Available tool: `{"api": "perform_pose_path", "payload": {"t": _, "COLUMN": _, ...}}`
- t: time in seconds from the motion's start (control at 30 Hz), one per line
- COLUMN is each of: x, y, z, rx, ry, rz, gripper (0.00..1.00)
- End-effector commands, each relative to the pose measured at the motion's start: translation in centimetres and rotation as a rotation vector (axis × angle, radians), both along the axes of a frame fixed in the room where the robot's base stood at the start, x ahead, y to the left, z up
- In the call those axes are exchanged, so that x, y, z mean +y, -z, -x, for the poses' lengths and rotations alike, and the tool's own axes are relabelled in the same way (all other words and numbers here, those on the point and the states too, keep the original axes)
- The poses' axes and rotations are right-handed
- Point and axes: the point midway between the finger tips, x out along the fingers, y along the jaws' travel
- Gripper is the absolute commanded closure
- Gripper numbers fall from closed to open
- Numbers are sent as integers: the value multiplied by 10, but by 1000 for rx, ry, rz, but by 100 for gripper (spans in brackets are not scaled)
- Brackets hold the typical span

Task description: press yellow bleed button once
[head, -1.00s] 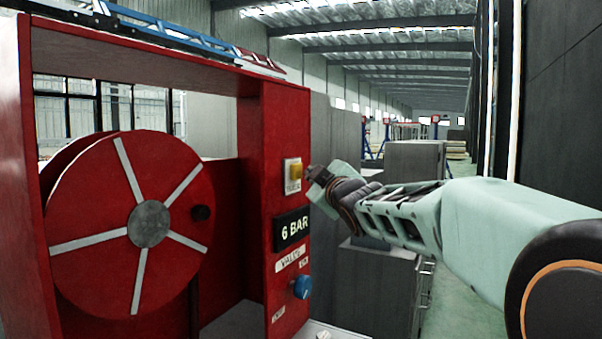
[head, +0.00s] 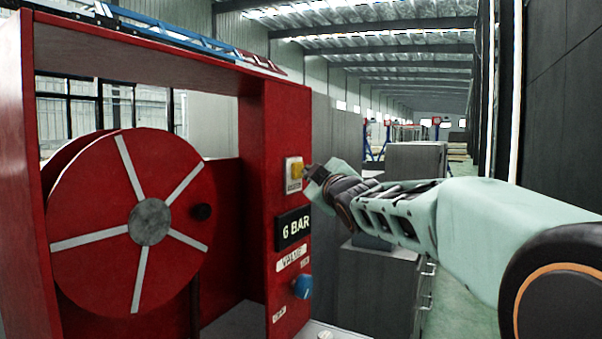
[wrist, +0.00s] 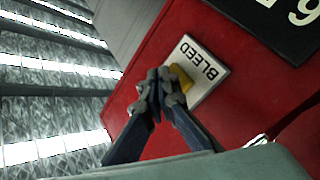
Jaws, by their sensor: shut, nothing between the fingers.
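The yellow bleed button (head: 296,170) sits on a pale plate near the top of the red panel's narrow post. In the wrist view the yellow button (wrist: 181,78) shows on the plate marked BLEED (wrist: 206,62), partly hidden behind my fingertips. My gripper (head: 308,172) is shut and empty, its tips pointing left at the button. In the wrist view my gripper's closed tips (wrist: 160,90) overlap the button's edge; I cannot tell whether they touch it.
Below the button are a black 6 BAR display (head: 292,228), a VALVE label (head: 290,259) and a blue knob (head: 302,287). A red reel (head: 110,225) with white spokes stands at left. Grey cabinets (head: 375,290) stand behind my arm.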

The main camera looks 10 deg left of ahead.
Motion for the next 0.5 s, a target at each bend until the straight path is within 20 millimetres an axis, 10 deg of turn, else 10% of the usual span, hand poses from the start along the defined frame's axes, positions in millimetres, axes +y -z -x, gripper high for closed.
{"api": "perform_pose_path", "payload": {"t": 0.5, "x": 4, "y": 0, "z": -2, "rx": -2, "ry": 0, "rz": 0, "gripper": 100}}
